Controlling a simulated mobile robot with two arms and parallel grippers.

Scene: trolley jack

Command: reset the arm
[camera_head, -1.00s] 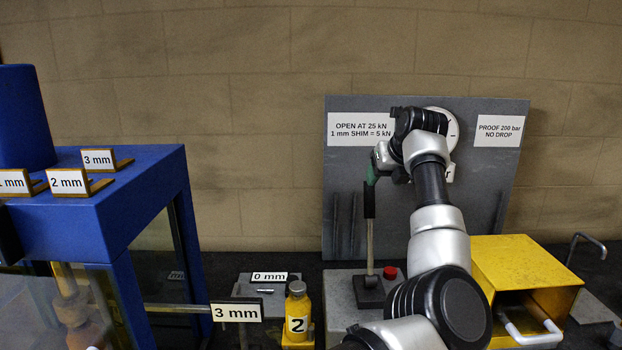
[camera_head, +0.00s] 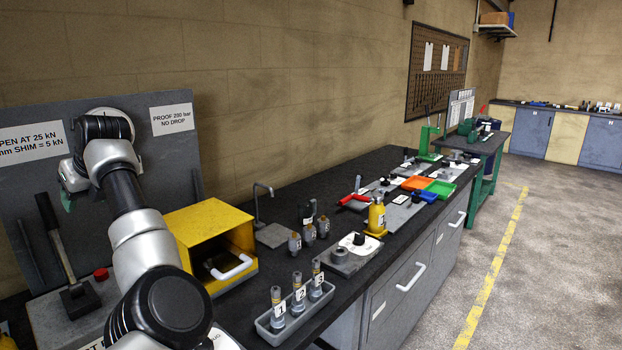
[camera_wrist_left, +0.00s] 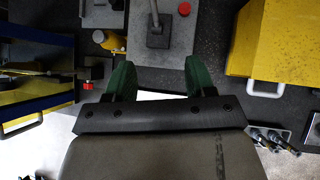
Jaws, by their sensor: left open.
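My left gripper (camera_head: 68,188) is raised in front of the grey panel in the head view, its green fingertip just right of the lever's grip. In the left wrist view its two green fingers (camera_wrist_left: 160,78) stand wide apart with nothing between them. The lever (camera_head: 56,235), a grey rod with a black grip, rises from a black block on a grey base plate (camera_head: 50,325). The lever's block also shows in the left wrist view (camera_wrist_left: 158,38), beyond the fingertips. My right gripper is not in view.
A red button (camera_head: 101,274) sits beside the lever. A yellow open-fronted box (camera_head: 205,225) with a white handle stands right of my arm. A grey tray (camera_head: 275,325) of numbered cylinders and a yellow bottle jack (camera_head: 376,218) stand farther right. The floor (camera_head: 560,260) is clear.

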